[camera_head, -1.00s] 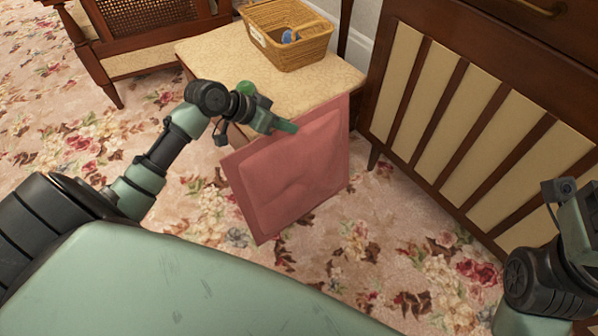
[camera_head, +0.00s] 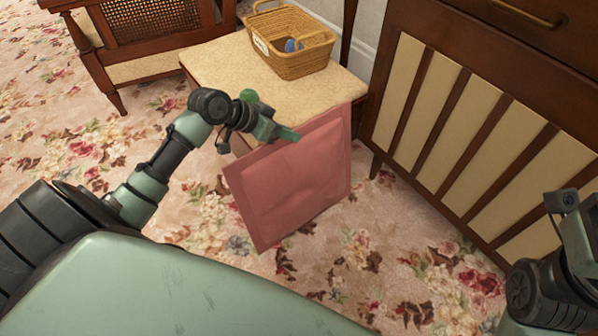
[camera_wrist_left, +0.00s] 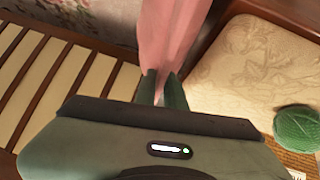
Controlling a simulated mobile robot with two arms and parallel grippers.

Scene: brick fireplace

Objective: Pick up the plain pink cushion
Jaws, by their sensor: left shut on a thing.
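The plain pink cushion (camera_head: 290,182) hangs from my left gripper (camera_head: 284,134) in front of the small table, its flat face turned to the head camera. The left gripper is shut on the cushion's upper edge. In the left wrist view the cushion (camera_wrist_left: 170,35) rises edge-on from between the two green fingers (camera_wrist_left: 161,88). The cushion hangs clear of the carpet as far as I can tell. My right arm shows at the lower right of the head view, but its fingertips are not clearly visible.
The small table (camera_head: 215,70) with a patterned top carries a wicker basket (camera_head: 295,65) with a blue thing inside. A green ball of yarn (camera_wrist_left: 298,128) shows in the wrist view. A slatted wooden cabinet (camera_head: 480,130) stands right, an armchair (camera_head: 150,55) back left. Floral carpet lies open at left.

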